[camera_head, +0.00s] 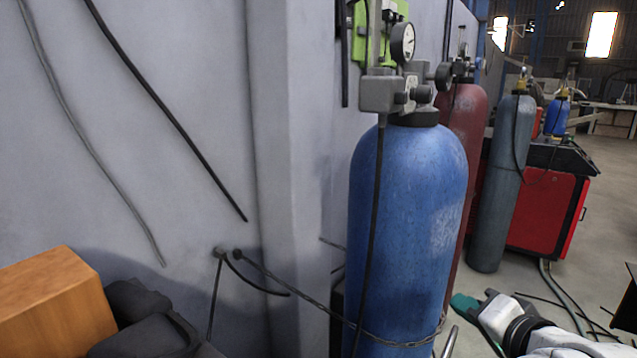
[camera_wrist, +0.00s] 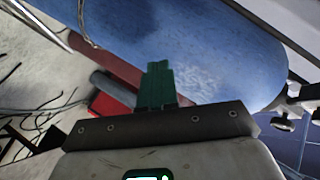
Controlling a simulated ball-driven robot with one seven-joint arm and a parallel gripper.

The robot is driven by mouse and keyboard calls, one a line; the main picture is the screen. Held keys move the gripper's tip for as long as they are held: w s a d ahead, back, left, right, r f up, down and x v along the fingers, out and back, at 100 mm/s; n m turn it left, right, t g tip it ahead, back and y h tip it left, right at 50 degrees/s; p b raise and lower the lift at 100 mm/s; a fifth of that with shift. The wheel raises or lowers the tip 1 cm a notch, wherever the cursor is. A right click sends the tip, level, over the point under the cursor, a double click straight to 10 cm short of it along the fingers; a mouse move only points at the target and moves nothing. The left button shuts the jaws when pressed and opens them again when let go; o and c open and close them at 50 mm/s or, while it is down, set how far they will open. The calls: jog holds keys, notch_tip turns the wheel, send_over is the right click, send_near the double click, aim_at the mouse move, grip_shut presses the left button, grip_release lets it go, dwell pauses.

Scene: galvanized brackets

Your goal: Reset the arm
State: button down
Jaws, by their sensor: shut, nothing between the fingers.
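My gripper (camera_head: 465,306) shows at the lower right of the head view, at the end of my white arm. Its green fingers point left toward the lower part of a blue gas cylinder (camera_head: 408,215). In the wrist view my gripper (camera_wrist: 158,72) has its green fingers together, with nothing between them. The blue cylinder (camera_wrist: 205,45) fills much of the background beyond the fingers. I cannot tell the exact gap between the fingertips and the cylinder.
A chain (camera_head: 305,298) runs from the wall around the blue cylinder. A dark red cylinder (camera_head: 462,130) and a grey cylinder (camera_head: 500,185) stand behind. A red machine (camera_head: 545,212) stands at the right, with cables on the floor. An orange-brown box (camera_head: 55,305) sits at the lower left.

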jog(key=s+d+f+n+g+h, duration=0.1)
jog(key=s+d+f+n+g, duration=0.15)
jog(key=s+f, duration=0.6)
jog(key=s+d+f+n+g+h, duration=0.15)
jog(key=s+f+g, duration=0.25)
jog(key=s+f, duration=0.4)
jog(key=s+d+f+n+g, duration=0.1)
jog(key=s+f+n+g, duration=0.15)
jog(key=s+f, duration=0.6)
jog(key=s+a+f+n+g, duration=0.1)
jog(key=s+f+g, duration=0.2)
jog(key=s+f, duration=0.4)
jog(key=s, duration=0.3)
jog(key=shift+a+b, duration=0.25)
jog(key=shift+b, duration=0.15)
jog(key=shift+n+h, duration=0.25)
